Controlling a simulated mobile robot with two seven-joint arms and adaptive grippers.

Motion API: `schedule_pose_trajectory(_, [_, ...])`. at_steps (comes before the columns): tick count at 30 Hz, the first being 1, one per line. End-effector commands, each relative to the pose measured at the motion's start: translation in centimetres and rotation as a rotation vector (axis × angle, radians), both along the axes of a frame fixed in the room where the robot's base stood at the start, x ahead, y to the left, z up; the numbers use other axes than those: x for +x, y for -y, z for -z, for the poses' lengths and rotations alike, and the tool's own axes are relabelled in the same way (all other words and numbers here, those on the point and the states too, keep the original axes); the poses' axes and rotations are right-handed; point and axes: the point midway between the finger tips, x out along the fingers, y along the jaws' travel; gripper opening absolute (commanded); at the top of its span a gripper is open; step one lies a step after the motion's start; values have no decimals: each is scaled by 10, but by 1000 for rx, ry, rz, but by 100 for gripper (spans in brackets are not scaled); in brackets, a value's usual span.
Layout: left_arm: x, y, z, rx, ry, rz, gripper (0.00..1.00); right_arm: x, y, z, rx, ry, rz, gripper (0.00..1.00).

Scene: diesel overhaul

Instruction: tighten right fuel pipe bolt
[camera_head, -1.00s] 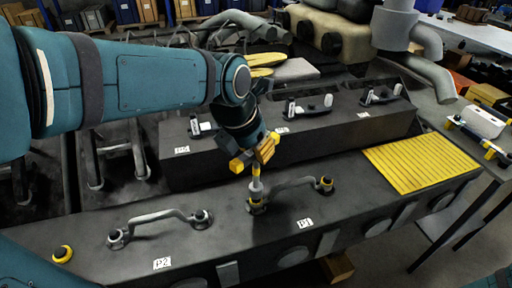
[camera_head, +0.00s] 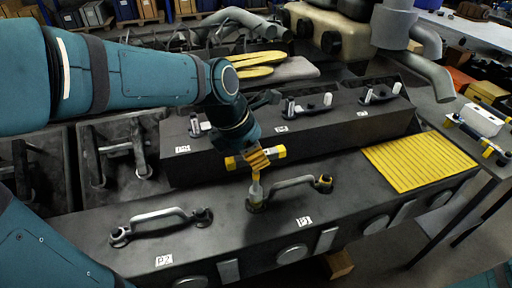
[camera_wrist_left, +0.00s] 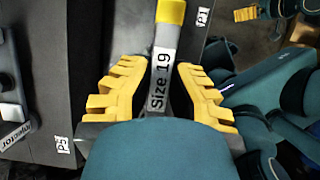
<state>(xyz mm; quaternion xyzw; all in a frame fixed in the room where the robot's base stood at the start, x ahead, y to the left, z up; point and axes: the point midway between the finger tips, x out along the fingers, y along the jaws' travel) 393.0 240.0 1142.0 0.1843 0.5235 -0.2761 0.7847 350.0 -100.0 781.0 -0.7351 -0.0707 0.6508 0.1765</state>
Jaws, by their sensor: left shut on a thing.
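My left gripper (camera_head: 256,160) is shut on a grey tool with a yellow end and a "Size 19" label (camera_wrist_left: 159,82). In the head view the tool (camera_head: 256,192) points down, its lower end at the left end of the P1 fuel pipe (camera_head: 290,187). I cannot tell whether it is seated on the bolt there; that bolt is hidden. The pipe's right end has a bolt with a yellow ring (camera_head: 324,183). The P2 fuel pipe (camera_head: 158,215) lies to the left. The wrist view shows the yellow fingers either side of the tool.
The pipes sit on a long dark engine block (camera_head: 235,235). A raised dark block (camera_head: 345,130) with several injector-like parts stands behind. A yellow ribbed mat (camera_head: 420,162) lies at the right end. A side table (camera_head: 455,190) holds a white case (camera_head: 482,120).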

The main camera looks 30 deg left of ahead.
Motion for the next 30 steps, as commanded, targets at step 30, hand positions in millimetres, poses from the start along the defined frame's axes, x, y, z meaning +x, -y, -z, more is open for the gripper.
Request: schedule_pose_trajectory(30, [0,1,-3,-5,-3,1427,0,15,5,-99,0,38,28,47])
